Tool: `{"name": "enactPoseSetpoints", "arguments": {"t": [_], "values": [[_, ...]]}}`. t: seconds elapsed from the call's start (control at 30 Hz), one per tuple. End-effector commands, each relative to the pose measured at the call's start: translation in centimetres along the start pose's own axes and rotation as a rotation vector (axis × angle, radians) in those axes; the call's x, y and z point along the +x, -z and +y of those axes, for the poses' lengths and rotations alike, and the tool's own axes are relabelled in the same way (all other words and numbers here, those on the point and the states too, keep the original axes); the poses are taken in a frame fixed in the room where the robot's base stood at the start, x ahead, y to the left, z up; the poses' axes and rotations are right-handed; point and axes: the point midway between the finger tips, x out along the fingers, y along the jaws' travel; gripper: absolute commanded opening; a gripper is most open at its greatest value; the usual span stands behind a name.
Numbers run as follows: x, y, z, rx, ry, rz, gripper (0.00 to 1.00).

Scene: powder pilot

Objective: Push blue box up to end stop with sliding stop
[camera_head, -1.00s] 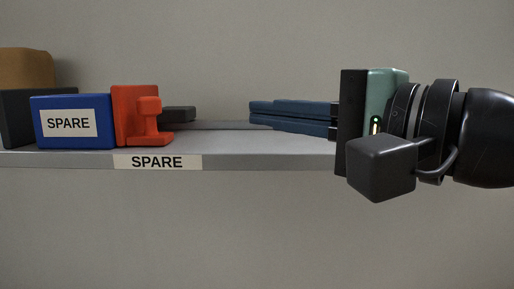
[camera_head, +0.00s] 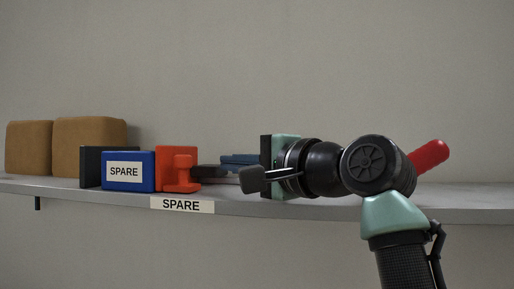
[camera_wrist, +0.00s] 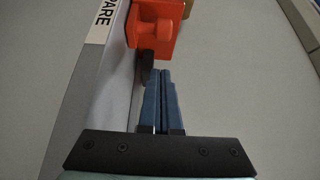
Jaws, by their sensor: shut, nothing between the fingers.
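The blue box (camera_head: 145,171) with a SPARE label stands on the shelf at the left in the head view. A dark grey upright plate, seemingly the end stop (camera_head: 90,167), is at its left; whether they touch I cannot tell. The red sliding stop (camera_head: 179,170) with its knob stands close at the box's right side. The stop also shows at the top of the wrist view (camera_wrist: 155,30), where the blue box is hidden. My gripper (camera_head: 222,160) is shut and empty, its blue fingers (camera_wrist: 160,73) pointing at the red stop, seemingly a little apart from it.
The grey shelf (camera_head: 300,207) carries a SPARE label (camera_head: 182,205) on its front edge. Two brown boxes (camera_head: 28,148) (camera_head: 90,132) stand at the far left. A dark low piece (camera_head: 208,172) lies right of the red stop. The wall is behind.

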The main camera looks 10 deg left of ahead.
Motion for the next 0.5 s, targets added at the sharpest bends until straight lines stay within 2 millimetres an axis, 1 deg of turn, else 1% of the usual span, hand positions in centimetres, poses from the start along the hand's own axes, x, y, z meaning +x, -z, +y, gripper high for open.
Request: {"name": "enactPoseSetpoints", "arguments": {"t": [0.03,0.07,0.1,0.2,0.33,0.5], "values": [[1.0,0.0,-0.4,0.003,-0.003,-0.001,0.0],[1.5,-0.2,-0.4,0.001,-0.002,0.0,0.0],[1.9,-0.8,-0.3,-0.001,-0.002,-0.001,0.0],[2.8,-1.8,-0.2,-0.001,-0.001,0.0,0.0],[3.6,-2.5,-0.1,0.001,0.0,0.0,0.0],[3.8,-2.8,0.0,0.001,0.0,0.0,0.0]]}}
